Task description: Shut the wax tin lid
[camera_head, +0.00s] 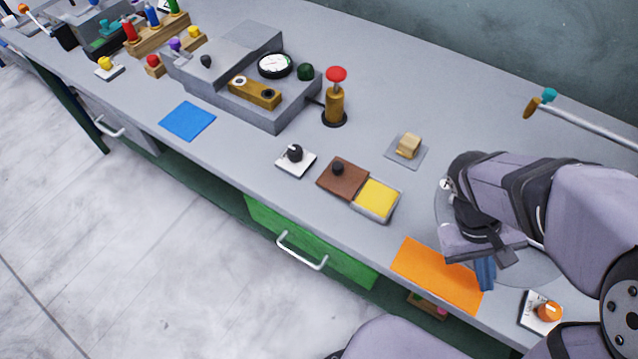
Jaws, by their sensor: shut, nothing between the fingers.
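The wax tin (377,201) is a small square grey tin with yellow wax showing in it, near the front edge of the bench. Its brown lid (352,180) with a black knob lies flat at the tin's left side, adjoining its edge, and leaves the yellow wax uncovered. I cannot tell whether the lid is hinged or slides. My gripper (485,274) is to the right of the tin, above the right end of the orange mat, pointing down. It is shut and empty, apart from the tin and lid. My arm hides part of the bench behind it.
An orange mat (425,272) lies between tin and gripper. A white block with a black knob (295,160) is left of the lid; a tan block on a grey plate (408,147) is behind the tin. A red-topped brass post (335,100) stands farther back. The green drawer (300,240) is below.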

